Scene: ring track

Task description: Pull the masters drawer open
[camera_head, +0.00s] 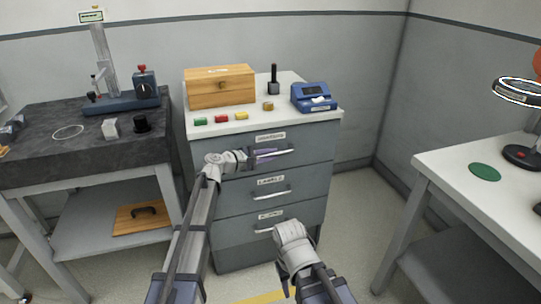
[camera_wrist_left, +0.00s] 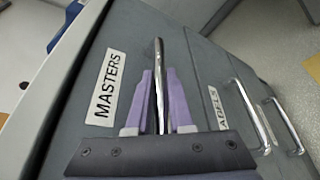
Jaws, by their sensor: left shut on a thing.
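The masters drawer (camera_head: 220,163) is the top drawer of the grey cabinet, and its front looks level with the cabinet, with no gap that I can see. Its label (camera_wrist_left: 107,88) reads MASTERS in the left wrist view. My left gripper (camera_head: 262,155) is shut on this handle, with purple fingers (camera_wrist_left: 160,95) on both sides of the bar. Part of the right arm shows low in the head view, but its fingers do not show.
Two lower drawers have handles (camera_head: 272,194). The cabinet top (camera_head: 240,128) holds a wooden box (camera_head: 220,88), a blue device (camera_head: 314,98), a black-handled stamp (camera_head: 273,80) and small coloured blocks. A dark bench (camera_head: 70,155) stands left, a white table (camera_head: 450,165) right. Floor between is clear.

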